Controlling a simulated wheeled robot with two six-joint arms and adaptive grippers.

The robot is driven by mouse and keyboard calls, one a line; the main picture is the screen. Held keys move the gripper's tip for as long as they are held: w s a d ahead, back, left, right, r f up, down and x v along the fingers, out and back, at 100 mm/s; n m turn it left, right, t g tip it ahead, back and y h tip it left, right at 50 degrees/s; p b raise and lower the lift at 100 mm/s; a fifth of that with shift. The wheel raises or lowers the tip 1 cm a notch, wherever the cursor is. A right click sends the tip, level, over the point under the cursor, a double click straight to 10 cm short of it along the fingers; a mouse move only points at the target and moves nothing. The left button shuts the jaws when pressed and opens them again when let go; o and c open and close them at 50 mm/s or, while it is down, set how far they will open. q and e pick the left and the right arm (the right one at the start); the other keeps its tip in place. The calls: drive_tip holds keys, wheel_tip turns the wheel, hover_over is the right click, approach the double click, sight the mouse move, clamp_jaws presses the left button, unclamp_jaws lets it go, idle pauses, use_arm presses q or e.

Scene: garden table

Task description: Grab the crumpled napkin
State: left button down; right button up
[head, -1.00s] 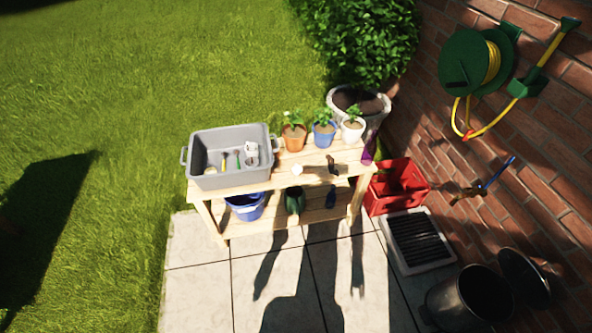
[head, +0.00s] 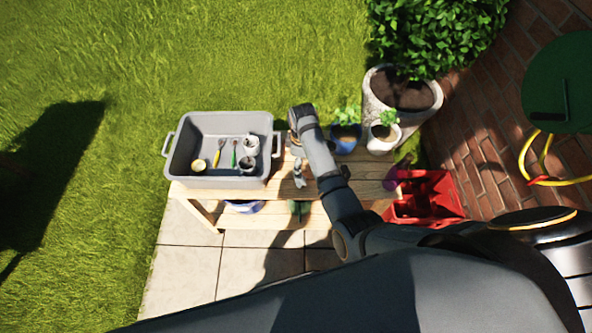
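The wooden potting table (head: 225,190) stands in the middle of the head view. My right arm comes in from the lower right and bends over the tabletop. My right gripper (head: 298,172) seems to point down at the table just right of the grey tub. A small pale patch there is probably the crumpled napkin (head: 299,182), mostly covered by the gripper. It is too small to tell whether the fingers are open or shut, or whether they touch it. My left gripper is not in view.
A blue pot (head: 346,140) and a white pot (head: 383,140) stand at the back; the terracotta pot is largely behind my arm. A red crate (head: 432,198) is on the ground at right.

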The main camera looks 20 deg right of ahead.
sight(301, 179)
drive_tip(key=f, duration=0.2)
drive_tip(key=shift+s+a+f+b, duration=0.15)
drive_tip(key=shift+s+f+b, duration=0.15)
drive_tip(key=shift+s, duration=0.05)
wheel_tip(301, 179, down, 2)
drive_tip(key=shift+w+f, duration=0.15)
drive_tip(key=shift+f, duration=0.25)
drive_tip(key=f, duration=0.1)
drive_tip(key=f+b, duration=0.1)
drive_tip(key=f, duration=0.2)
drive_tip(key=shift+s+f, duration=0.1)
drive_tip(key=shift+s, duration=0.15)
drive_tip(key=shift+d+f, duration=0.2)
drive_tip(key=shift+f, duration=0.25)
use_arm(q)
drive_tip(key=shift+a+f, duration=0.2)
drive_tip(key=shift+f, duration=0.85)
use_arm(e)
drive_tip(key=shift+c, duration=0.3)
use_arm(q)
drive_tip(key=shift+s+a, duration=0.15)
use_arm(e)
drive_tip(key=c, duration=0.7)
